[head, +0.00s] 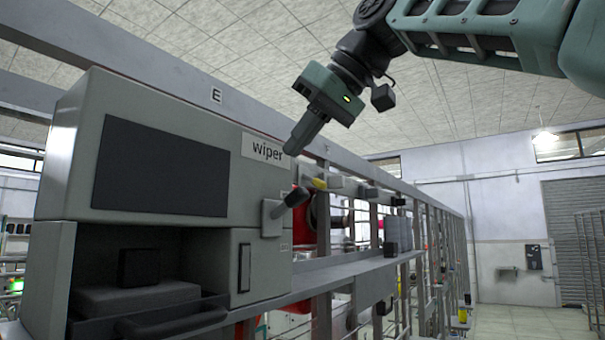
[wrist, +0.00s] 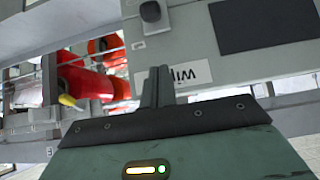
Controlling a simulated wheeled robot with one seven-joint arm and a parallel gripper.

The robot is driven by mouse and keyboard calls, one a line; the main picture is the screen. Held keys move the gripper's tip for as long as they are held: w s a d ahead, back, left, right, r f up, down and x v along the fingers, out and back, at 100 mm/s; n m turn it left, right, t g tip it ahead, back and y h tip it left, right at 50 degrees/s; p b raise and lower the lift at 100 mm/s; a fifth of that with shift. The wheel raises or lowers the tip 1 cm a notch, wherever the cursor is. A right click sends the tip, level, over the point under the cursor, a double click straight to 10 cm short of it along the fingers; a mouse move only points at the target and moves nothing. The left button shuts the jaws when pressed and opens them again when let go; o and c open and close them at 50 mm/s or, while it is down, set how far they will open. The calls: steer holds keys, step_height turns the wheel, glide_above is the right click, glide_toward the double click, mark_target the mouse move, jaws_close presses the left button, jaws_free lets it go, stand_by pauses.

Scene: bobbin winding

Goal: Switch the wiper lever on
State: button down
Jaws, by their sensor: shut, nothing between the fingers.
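The wiper lever (head: 294,197) has a black knob with a bit of red near its tip. It juts out and slightly up to the right from a light grey plate on the machine's front. It also shows at the top of the wrist view (wrist: 150,11). The white "wiper" label (head: 262,149) is above it, and shows partly covered in the wrist view (wrist: 188,75). My gripper (head: 291,150) is shut and empty, its fingertips pointing down-left by the label's right end, above the lever and apart from it. In the wrist view, the fingers (wrist: 157,84) overlap the label.
The grey machine housing (head: 75,160) has a dark panel (head: 160,167) and an open bay below. To the right runs a metal frame (head: 375,265) with shelves, a red part (head: 318,222) and grey boxes. Open air lies right of the machine front.

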mark_target(303, 186)
steer(key=shift+x, duration=1.1)
steer(key=shift+s+d+f+b, duration=0.15)
steer(key=shift+s+d+f, duration=0.1)
steer(key=shift+f, duration=0.15)
steer(key=shift+s+d+f+b, duration=0.15)
steer(key=shift+s+d+f, duration=0.05)
steer(key=shift+f, duration=0.25)
steer(key=shift+s+d+f, duration=0.1)
steer(key=shift+d+f, duration=0.1)
steer(key=shift+f, duration=0.2)
steer(key=shift+s+d+f, duration=0.15)
steer(key=shift+f, duration=0.25)
steer(key=shift+f+b, duration=0.15)
steer(key=shift+b, duration=0.15)
steer(key=shift+d+f+b, duration=0.1)
steer(key=shift+b, duration=0.2)
steer(key=shift+s+y+b, duration=0.1)
steer(key=shift+y+b, duration=0.2)
steer(key=shift+b, duration=0.05)
